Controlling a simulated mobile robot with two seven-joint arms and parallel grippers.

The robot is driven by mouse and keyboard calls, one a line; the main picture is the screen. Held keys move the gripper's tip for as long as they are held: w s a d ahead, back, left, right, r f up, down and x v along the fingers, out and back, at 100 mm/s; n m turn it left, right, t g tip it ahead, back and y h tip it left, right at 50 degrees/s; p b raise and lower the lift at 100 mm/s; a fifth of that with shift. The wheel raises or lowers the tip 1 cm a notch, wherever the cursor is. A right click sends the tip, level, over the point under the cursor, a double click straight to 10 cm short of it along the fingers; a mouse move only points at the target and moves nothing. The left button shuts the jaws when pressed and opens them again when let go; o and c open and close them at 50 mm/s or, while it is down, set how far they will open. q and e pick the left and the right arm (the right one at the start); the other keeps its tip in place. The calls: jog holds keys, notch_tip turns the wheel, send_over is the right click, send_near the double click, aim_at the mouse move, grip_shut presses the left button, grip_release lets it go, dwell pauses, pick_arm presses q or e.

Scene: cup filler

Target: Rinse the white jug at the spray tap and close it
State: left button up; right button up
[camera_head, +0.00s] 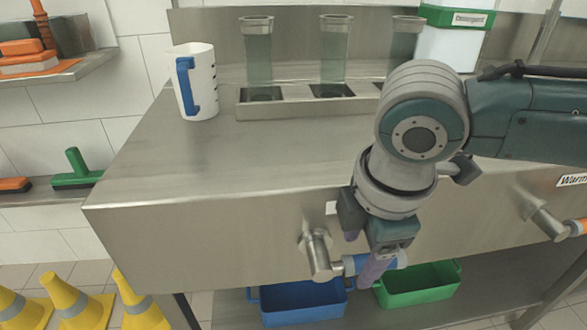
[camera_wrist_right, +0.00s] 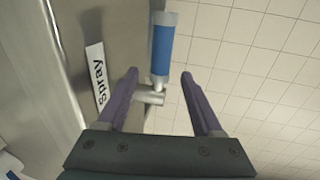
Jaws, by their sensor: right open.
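The white jug (camera_head: 204,82) stands upright on the left end of the steel counter, its blue handle facing me. The spray tap (camera_head: 318,256) sticks out of the counter's front face; its blue lever also shows in the right wrist view (camera_wrist_right: 162,45), beside a "Spray" label (camera_wrist_right: 96,76). My right gripper (camera_head: 361,260) is open at the tap, in front of the counter. In the right wrist view its purple fingers (camera_wrist_right: 158,77) stand on either side of the lever's lower end. I cannot tell whether they touch it. My left gripper is not in view.
Clear tubes (camera_head: 258,55) stand in a metal holder behind the counter's bare left part (camera_head: 200,160). A blue bin (camera_head: 300,303) and a green bin (camera_head: 418,285) sit below. Another tap with an orange lever (camera_head: 548,222) is at right. Yellow cones (camera_head: 75,300) stand lower left.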

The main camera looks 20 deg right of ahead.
jog(key=shift+w+f, duration=0.2)
jog(key=shift+f, duration=0.9)
grip_shut()
